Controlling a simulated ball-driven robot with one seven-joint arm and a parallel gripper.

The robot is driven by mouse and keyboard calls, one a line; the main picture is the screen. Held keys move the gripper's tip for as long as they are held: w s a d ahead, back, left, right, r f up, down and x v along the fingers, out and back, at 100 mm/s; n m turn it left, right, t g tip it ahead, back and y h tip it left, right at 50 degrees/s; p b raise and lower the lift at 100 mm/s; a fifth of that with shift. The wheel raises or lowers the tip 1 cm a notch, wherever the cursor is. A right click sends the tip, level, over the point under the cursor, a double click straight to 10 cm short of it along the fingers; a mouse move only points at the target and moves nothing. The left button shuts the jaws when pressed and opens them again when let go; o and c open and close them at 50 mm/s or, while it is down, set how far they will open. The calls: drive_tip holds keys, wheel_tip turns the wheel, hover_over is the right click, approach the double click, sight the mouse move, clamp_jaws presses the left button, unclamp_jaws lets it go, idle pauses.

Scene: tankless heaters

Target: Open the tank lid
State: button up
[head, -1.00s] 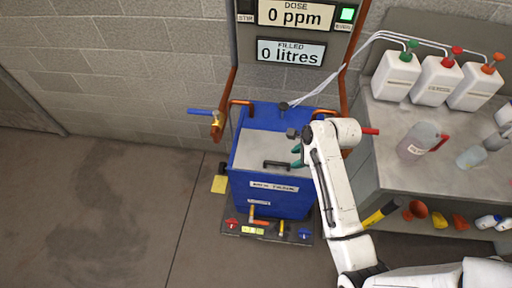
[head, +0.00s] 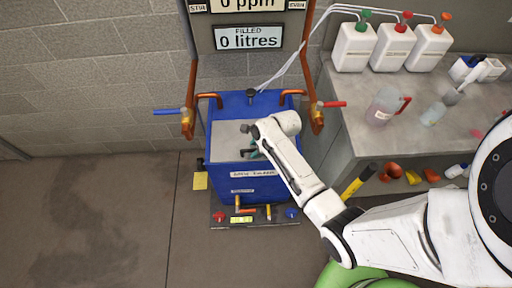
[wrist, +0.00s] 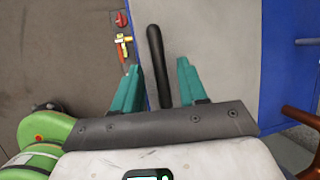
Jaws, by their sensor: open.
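The blue mix tank (head: 225,183) stands against the wall, with its flat grey lid (head: 226,138) lying closed on top. In the wrist view the lid (wrist: 215,35) fills the middle, and its black bar handle (wrist: 156,55) runs lengthwise between my gripper's two teal fingers. My gripper (wrist: 158,68) is open, with a visible gap on each side of the handle. In the head view my gripper (head: 253,149) is over the lid's front part, and my wrist hides much of it and of the handle. I cannot tell how far the fingertips reach down beside the handle.
Copper pipes with a blue-handled valve (head: 170,112) and a red-handled valve (head: 331,104) flank the tank. A grey bench (head: 350,135) with white jugs (head: 356,48) and bottles is close on the right. The floor (head: 90,220) to the left is clear.

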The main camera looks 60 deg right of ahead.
clamp_jaws()
idle(0.4)
idle(0.4)
